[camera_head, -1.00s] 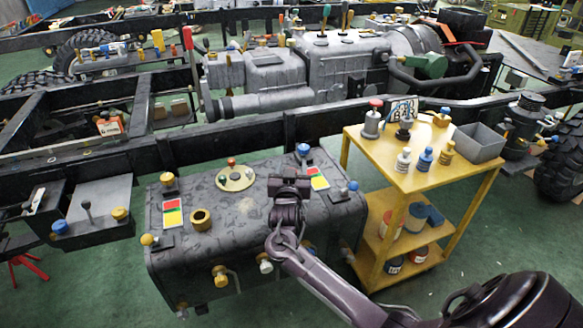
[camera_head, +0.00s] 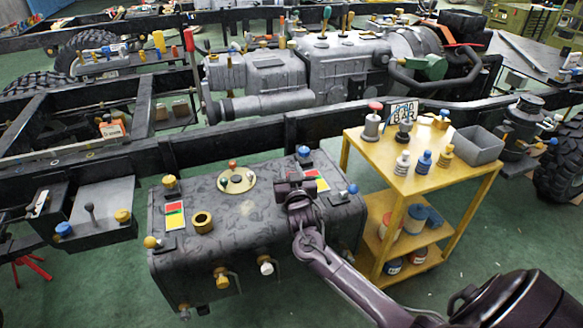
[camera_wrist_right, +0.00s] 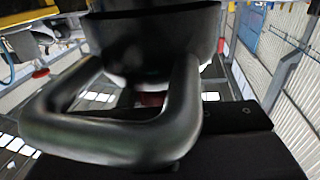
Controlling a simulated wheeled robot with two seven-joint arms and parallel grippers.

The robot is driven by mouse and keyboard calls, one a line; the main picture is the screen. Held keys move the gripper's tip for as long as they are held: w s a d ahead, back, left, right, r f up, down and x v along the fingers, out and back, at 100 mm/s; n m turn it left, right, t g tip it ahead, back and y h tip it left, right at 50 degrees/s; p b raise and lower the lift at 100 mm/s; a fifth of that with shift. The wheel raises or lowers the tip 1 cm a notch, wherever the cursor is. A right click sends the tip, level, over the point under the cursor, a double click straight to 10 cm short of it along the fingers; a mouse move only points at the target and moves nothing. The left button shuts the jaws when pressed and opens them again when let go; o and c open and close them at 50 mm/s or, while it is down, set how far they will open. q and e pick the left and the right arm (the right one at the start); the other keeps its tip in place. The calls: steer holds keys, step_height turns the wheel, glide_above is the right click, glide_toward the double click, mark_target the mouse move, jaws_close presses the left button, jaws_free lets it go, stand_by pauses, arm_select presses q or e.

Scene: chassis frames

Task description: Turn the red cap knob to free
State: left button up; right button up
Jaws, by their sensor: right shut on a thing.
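My right gripper (camera_head: 296,188) is over the right part of the dark grey tank (camera_head: 235,215), left of a coloured label plate (camera_head: 318,179). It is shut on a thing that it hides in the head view. In the right wrist view a dark red patch (camera_wrist_right: 151,98), which I take for the red cap knob, shows behind a thick dark metal loop (camera_wrist_right: 110,135) under a black round body (camera_wrist_right: 155,40). My left gripper is not in view.
Yellow knobs (camera_head: 169,181), a brass ring (camera_head: 202,222) and a blue knob (camera_head: 303,151) stand up from the tank. A yellow cart (camera_head: 392,172) with bottles and a grey bin (camera_head: 478,146) is close on the right. A black frame rail runs behind.

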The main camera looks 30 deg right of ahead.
steer(key=n+y, duration=0.1)
steer(key=n+t+y+p, duration=0.1)
steer(key=y, duration=0.1)
steer(key=shift+a+r+y, duration=0.1)
steer(key=shift+a+y, duration=0.05)
steer(key=shift+y, duration=0.15)
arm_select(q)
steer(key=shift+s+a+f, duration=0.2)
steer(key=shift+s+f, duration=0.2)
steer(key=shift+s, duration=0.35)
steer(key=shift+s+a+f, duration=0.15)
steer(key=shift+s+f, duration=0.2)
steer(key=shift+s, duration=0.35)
arm_select(e)
steer(key=shift+w+a+n+t+y, duration=0.1)
steer(key=shift+n+t+y, duration=0.05)
steer(key=shift+n+y, duration=0.6)
steer(key=shift+a+n+t+y, duration=0.15)
steer(key=shift+n+y, duration=0.4)
steer(key=shift+y, duration=0.4)
steer(key=o, duration=1)
